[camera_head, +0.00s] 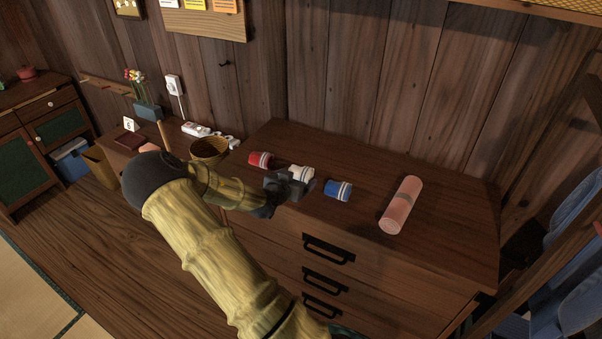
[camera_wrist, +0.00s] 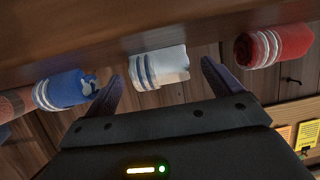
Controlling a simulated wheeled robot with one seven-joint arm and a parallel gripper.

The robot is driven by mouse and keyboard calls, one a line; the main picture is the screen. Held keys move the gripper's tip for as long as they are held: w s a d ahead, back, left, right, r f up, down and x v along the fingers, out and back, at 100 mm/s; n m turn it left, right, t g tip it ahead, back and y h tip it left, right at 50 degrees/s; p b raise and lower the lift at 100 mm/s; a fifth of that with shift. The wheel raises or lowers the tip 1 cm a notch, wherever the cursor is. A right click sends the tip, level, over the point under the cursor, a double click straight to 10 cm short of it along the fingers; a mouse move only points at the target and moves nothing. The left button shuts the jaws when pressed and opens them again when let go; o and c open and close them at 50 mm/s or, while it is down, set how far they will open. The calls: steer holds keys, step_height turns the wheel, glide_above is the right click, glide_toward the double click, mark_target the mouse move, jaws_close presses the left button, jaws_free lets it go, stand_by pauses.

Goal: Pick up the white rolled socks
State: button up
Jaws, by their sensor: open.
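The white rolled socks (camera_head: 301,172) lie on top of the wooden dresser, between the red rolled socks (camera_head: 259,160) and the blue rolled socks (camera_head: 338,190). My gripper (camera_head: 289,182) is at the white roll and hides part of it in the head view. In the wrist view the white roll (camera_wrist: 160,67), with grey stripes at one end, lies between the two open dark fingers of my gripper (camera_wrist: 164,80). A gap shows on each side, and neither finger visibly touches it. The blue roll (camera_wrist: 64,90) is close outside one finger.
The dresser top (camera_head: 440,190) has free room at the right. A pink cylinder (camera_head: 402,205) lies on it beyond the blue socks. A brown basket (camera_head: 208,148) stands left of the dresser. A plank wall (camera_head: 380,80) rises behind.

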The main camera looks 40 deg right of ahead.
mark_target(297, 178)
steer(key=shift+x, duration=1.55)
steer(key=shift+s+a+f, duration=0.1)
steer(key=c, duration=1.1)
